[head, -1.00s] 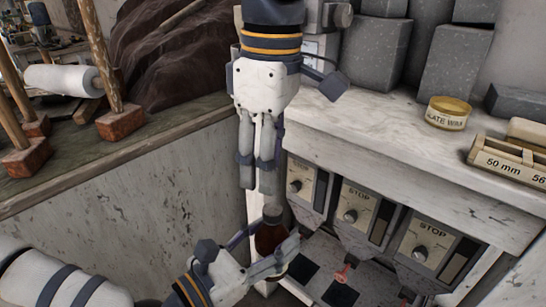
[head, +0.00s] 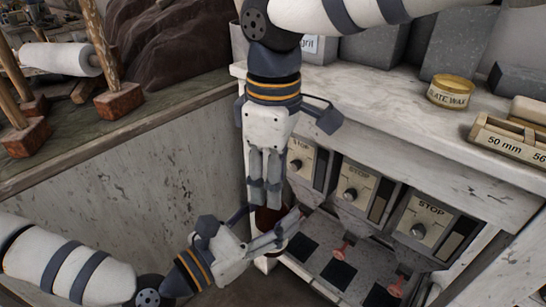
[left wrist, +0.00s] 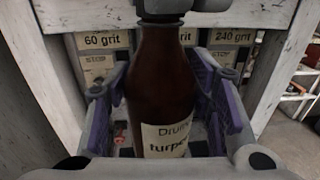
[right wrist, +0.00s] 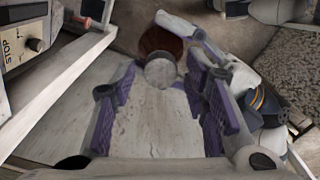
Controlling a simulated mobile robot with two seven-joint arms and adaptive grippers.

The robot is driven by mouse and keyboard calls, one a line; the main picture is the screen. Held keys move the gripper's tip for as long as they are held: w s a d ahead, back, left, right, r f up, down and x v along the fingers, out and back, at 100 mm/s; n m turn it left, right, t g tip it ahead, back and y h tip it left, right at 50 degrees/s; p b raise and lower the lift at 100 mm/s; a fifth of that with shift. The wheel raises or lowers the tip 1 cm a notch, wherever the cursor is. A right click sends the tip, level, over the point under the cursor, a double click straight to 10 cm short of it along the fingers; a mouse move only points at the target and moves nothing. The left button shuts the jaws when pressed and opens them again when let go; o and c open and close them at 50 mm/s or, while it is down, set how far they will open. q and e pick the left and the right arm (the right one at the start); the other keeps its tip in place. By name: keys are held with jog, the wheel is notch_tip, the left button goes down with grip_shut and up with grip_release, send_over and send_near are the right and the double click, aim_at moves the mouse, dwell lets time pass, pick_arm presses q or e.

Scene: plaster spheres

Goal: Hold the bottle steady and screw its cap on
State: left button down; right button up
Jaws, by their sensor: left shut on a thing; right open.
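The brown bottle (head: 268,222) stands upright in my left gripper (head: 266,232), which is shut on it. In the left wrist view the bottle (left wrist: 160,80) shows a cream label partly reading "turpe", between the purple finger pads. My right gripper (head: 265,190) points straight down just above the bottle, open. In the right wrist view a round grey cap (right wrist: 160,72) is seen end-on at the top of the bottle, between the open fingers and apart from the pads. How far the cap is threaded cannot be told. In the head view the fingers hide it.
A white workbench (head: 375,125) with grit drawers and STOP switches (head: 353,195) is close on the right. A yellow tin (head: 451,91) and a wooden box (head: 510,140) stand on it. A pale wall (head: 120,185) is on the left.

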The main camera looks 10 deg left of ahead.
jog(key=shift+f, duration=0.15)
jog(key=shift+c, duration=0.5)
grip_shut()
jog(key=shift+o, duration=1.2)
grip_release()
notch_tip(320, 180, up, 12)
